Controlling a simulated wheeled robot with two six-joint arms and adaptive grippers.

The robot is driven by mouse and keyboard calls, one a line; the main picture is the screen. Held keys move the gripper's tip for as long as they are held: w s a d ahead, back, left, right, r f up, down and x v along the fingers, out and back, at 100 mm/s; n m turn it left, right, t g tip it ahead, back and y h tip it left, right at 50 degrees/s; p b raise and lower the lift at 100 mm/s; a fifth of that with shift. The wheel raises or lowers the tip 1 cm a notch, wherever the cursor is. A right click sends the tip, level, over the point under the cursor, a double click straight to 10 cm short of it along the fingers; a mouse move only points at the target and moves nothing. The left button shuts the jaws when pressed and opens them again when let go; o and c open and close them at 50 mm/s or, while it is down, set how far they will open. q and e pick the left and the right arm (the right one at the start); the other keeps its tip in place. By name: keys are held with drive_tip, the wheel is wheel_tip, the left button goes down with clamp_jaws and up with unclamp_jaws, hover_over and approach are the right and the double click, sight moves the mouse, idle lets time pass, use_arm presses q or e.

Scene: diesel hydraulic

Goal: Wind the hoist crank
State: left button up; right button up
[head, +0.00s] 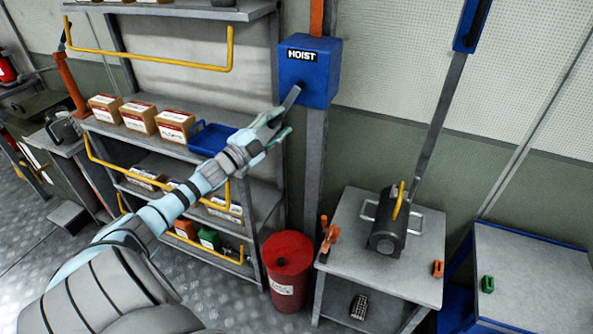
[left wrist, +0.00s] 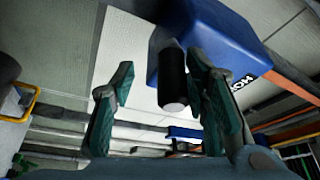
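The blue hoist box (head: 308,72), labelled HOIST, is fixed to an upright post. A grey crank arm (head: 291,97) slants down and left from its front. My left gripper (head: 278,126) is at the crank's lower end and hides the handle in the head view. In the left wrist view, the dark cylindrical crank handle (left wrist: 173,78) stands between the spread fingers of my left gripper (left wrist: 162,75), nearer the right finger. The blue hoist box (left wrist: 222,45) is behind it. The fingers are open, with a clear gap on the left side. My right gripper is not in view.
A shelf rack (head: 200,143) with boxes, a blue tray (head: 213,138) and yellow rails (head: 150,57) is left of the post. A red drum (head: 288,270) stands below. A grey table (head: 345,230) holding a dark machine (head: 388,235) is to the right.

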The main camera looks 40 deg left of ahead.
use_arm(q)
drive_tip(key=w+d+r+n+t+y+p, duration=0.1)
drive_tip(key=w+d+r+n+y+p, duration=0.2)
drive_tip(key=d+n+y, duration=0.95)
drive_tip(key=s+d+f+n+h, duration=0.1)
drive_tip(key=s+f+n+h, duration=0.5)
drive_tip(key=s, duration=0.6)
wheel_tip(320, 180, down, 15)
drive_tip(key=d+m+g+h+p, duration=0.1)
drive_tip(key=d+m+g+h, duration=0.1)
drive_tip(key=d+m+g, duration=0.1)
drive_tip(key=shift+s+m+g, duration=0.3)
drive_tip(key=shift+s+m, duration=0.1)
drive_tip(key=shift+m, duration=0.05)
drive_tip(key=shift+a+f, duration=0.1)
